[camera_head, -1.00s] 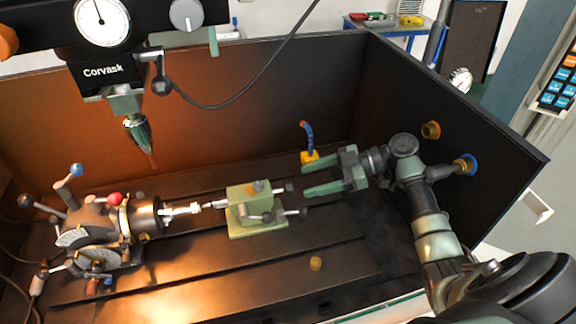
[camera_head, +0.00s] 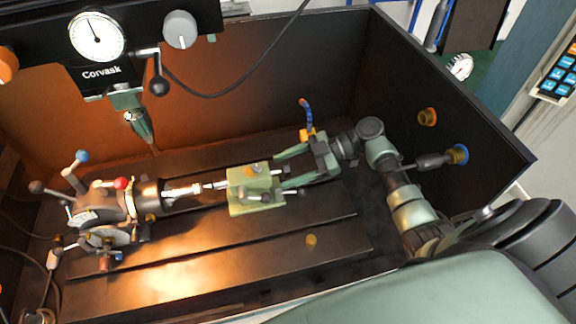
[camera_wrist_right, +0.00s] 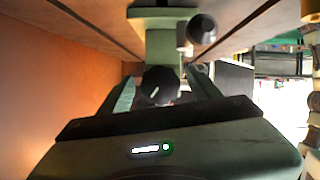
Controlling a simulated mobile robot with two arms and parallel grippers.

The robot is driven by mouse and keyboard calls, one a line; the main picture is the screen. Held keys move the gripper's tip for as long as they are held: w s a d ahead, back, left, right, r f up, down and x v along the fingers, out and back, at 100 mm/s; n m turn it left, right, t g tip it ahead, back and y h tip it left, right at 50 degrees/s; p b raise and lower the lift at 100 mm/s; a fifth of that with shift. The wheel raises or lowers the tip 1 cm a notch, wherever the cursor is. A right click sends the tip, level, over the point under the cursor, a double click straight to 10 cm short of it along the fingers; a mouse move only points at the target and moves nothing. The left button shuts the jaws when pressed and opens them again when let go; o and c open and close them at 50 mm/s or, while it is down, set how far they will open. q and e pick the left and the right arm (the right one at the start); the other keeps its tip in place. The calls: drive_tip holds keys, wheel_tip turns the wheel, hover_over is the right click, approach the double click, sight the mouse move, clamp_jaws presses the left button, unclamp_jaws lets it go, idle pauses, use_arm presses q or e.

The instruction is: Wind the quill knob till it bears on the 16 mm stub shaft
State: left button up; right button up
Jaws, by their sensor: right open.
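The pale stub shaft (camera_head: 182,190) sticks out rightward from the dark chuck (camera_head: 147,198) of the indexing head. The green tailstock (camera_head: 243,206) stands to its right, its thin quill centre (camera_head: 217,185) pointing at the shaft's end. Whether they touch is too small to tell. My right gripper (camera_head: 286,168) is open at the tailstock's right end, its fingers pointing left. In the right wrist view the dark round quill knob (camera_wrist_right: 160,85) lies between the open fingers (camera_wrist_right: 163,92), with no clear grip. My left gripper is not in view.
A second dark knob (camera_wrist_right: 202,28) juts from the tailstock near the fingers. A blue hose (camera_head: 307,113) stands behind my gripper. The mill head (camera_head: 100,75) hangs above left. Dark walls enclose the slotted table (camera_head: 190,268), whose front is mostly clear.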

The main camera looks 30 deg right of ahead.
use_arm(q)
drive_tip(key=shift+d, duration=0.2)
use_arm(e)
drive_tip(key=shift+c, duration=0.3)
drive_tip(key=c, duration=1.3)
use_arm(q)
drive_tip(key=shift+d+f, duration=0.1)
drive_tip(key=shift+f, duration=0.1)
